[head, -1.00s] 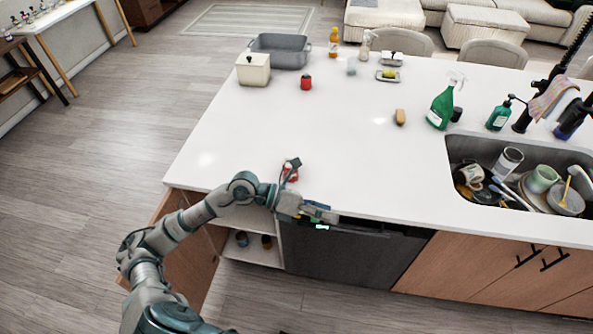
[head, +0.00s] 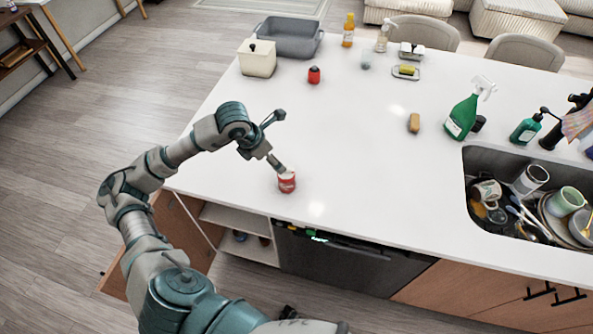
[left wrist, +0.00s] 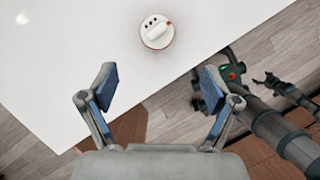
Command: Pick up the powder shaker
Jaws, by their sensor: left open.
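The powder shaker (head: 287,184) is a small red can with a pale top. It stands upright on the white counter near its front left edge. In the left wrist view its round white top (left wrist: 155,32) with dark holes shows ahead of the fingers. My left gripper (head: 279,142) is open, just behind and above the shaker in the head view, one finger close over its top. In the left wrist view the left gripper (left wrist: 158,80) has nothing between its fingers. A dark claw (left wrist: 273,83), apparently my right gripper, shows low at the right; its opening is unclear.
The counter (head: 360,150) is clear around the shaker. A cabinet door hangs open below.

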